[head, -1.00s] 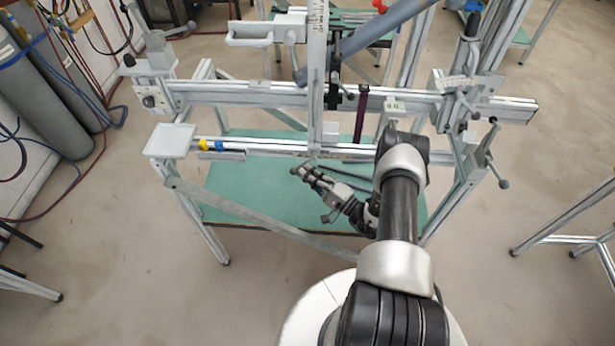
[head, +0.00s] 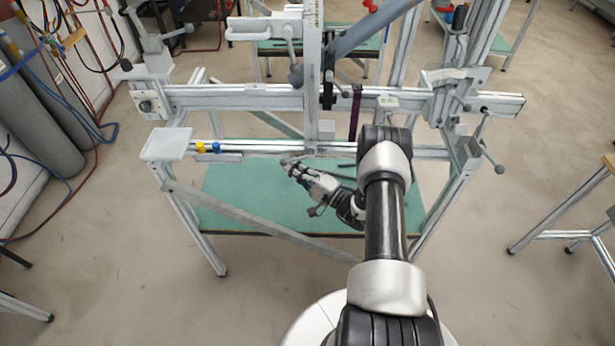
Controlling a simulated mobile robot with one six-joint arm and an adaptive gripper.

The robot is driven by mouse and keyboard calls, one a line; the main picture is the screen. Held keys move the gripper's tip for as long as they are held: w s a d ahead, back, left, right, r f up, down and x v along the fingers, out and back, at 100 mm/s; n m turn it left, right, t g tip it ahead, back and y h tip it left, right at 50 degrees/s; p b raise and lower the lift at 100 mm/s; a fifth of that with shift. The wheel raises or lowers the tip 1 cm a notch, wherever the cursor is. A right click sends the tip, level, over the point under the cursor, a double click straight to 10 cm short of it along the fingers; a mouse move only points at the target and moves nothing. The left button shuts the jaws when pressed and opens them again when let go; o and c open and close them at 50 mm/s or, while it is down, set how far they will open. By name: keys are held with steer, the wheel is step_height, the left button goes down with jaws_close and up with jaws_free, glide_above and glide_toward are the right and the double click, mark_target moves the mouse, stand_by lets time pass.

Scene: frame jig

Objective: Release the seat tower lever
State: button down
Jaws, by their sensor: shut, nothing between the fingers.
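An upright post with a scale (head: 314,40), seemingly the seat tower, stands at the middle of the frame jig. A light lever with a dark ball knob (head: 296,74) hangs down at its left side, apparently the seat tower lever. Whether it is clamped cannot be told. My gripper (head: 287,162) is shut and empty. In this view it appears below the lever, just under the lower rail (head: 250,147), pointing left and over the green shelf. It does not appear to touch the lever. My forearm hides part of the jig's right side.
The main beam (head: 230,98) crosses the jig behind my gripper. A white tray (head: 166,144) and yellow and blue knobs (head: 208,147) sit at the left. A ball-ended lever (head: 498,168) sticks out at the right. A diagonal brace (head: 255,222) crosses the front.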

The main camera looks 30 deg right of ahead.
mark_target(288, 161)
steer(key=shift+w+a+r+b, duration=0.15)
steer(key=shift+a+r, duration=0.1)
steer(key=shift+r, duration=0.3)
steer(key=shift+w+a+r+b, duration=0.1)
steer(key=shift+w+a+r, duration=0.15)
steer(key=shift+r, duration=0.3)
steer(key=shift+w+a+r+b, duration=0.1)
steer(key=shift+a+r, duration=0.15)
steer(key=shift+r, duration=0.3)
steer(key=shift+f, duration=0.1)
stand_by(0.4)
steer(key=shift+d+f+b, duration=0.2)
steer(key=shift+f+b, duration=0.1)
steer(key=shift+b, duration=0.15)
steer(key=s+d+f+b, duration=0.1)
steer(key=s+f+b, duration=0.1)
steer(key=s+f, duration=0.5)
step_height(288, 161, down, 3)
steer(key=shift+f, duration=0.1)
steer(key=shift+d, duration=0.1)
